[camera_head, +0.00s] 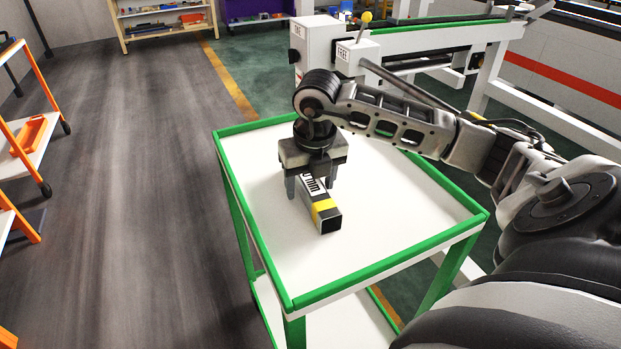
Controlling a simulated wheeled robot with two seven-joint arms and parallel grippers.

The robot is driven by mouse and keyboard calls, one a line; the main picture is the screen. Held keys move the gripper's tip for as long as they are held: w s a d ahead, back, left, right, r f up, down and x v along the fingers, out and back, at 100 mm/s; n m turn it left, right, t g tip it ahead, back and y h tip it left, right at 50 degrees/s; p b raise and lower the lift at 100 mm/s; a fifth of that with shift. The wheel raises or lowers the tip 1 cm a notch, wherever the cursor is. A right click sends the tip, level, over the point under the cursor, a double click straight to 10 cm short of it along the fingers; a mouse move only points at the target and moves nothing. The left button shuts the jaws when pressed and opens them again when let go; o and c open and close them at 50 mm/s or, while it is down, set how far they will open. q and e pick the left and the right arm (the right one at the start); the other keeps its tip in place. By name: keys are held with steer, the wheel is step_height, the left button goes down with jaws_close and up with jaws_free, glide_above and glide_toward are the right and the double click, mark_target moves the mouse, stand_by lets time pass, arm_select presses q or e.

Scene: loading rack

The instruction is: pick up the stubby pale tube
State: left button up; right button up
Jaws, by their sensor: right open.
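A short square pale tube (319,203) with black lettering, a yellow band and a dark end lies on the white top of a green-edged cart (381,231). My right gripper (311,189) points down over the tube's far part. Its fingers are open, one on each side of the tube. The gripper body hides the tube's far end. I cannot tell whether either finger touches it. My left gripper is not in view.
The cart top is otherwise bare, with a raised green rim. A white machine frame (431,45) stands behind the cart. An orange-framed rack (37,140) with an orange tray stands at the left. Dark floor between is clear.

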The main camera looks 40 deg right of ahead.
steer(key=c, duration=1.1)
steer(key=shift+r, duration=0.15)
